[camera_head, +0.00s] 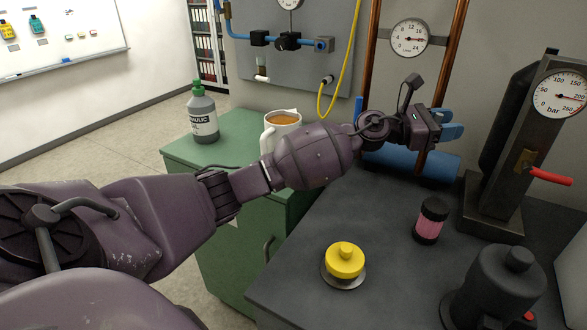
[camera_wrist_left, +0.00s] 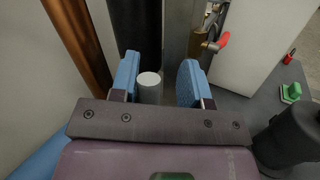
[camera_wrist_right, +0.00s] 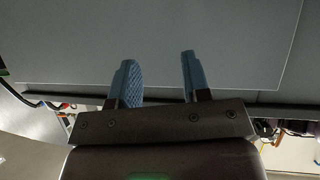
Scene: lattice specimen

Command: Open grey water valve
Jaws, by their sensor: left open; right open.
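My left gripper (camera_head: 452,124) is open in the head view, in front of the copper pipes. In the left wrist view a light grey round-ended cylinder (camera_wrist_left: 149,88) lies between its two blue fingers (camera_wrist_left: 160,82), with gaps on both sides. I cannot tell whether this is the grey water valve; its base is hidden. In the head view the gripper and arm hide what is behind them. My right gripper (camera_wrist_right: 155,78) shows only in the right wrist view, open and empty before a plain grey surface.
A press with a pressure gauge (camera_head: 562,93) and red lever (camera_head: 550,177) stands at right. A yellow button (camera_head: 345,262), pink-banded jar (camera_head: 430,220) and dark pot (camera_head: 497,290) stand on the dark bench. A mug (camera_head: 270,138) and bottle (camera_head: 203,118) stand on the green cabinet.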

